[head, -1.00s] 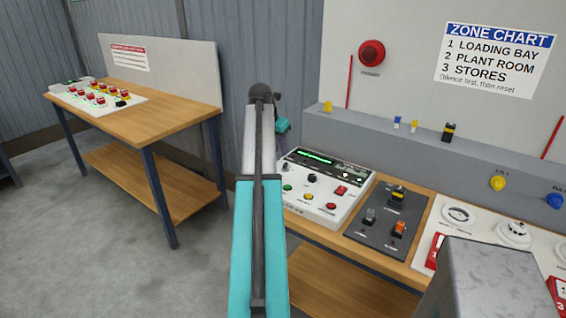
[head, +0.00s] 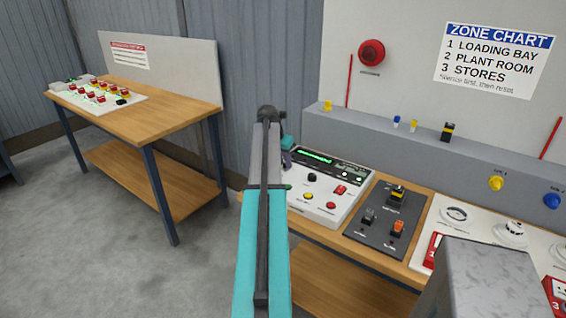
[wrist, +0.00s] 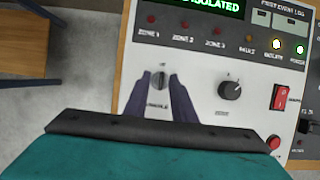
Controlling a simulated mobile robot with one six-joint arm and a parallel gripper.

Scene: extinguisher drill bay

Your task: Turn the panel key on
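The white control panel (head: 325,205) stands on the right-hand bench with a lit green display. The wrist view shows its display (wrist: 190,6) reading "ISOLATED". The panel key (wrist: 160,80), a small silver key switch, sits left of a black rotary knob (wrist: 231,89). The key's slot looks roughly upright in the picture. My gripper (wrist: 160,76) is open, with one dark finger on each side of the key; contact is not clear. In the head view my gripper (head: 287,160) is low over the panel's left side, and the key is not clearly visible there.
A red rocker switch (wrist: 281,97) and a red button (wrist: 273,142) lie right of the knob. A grey switch plate (head: 385,235) stands right of the panel. Another bench (head: 160,108) with a switch board is at left. Bare floor lies between the benches.

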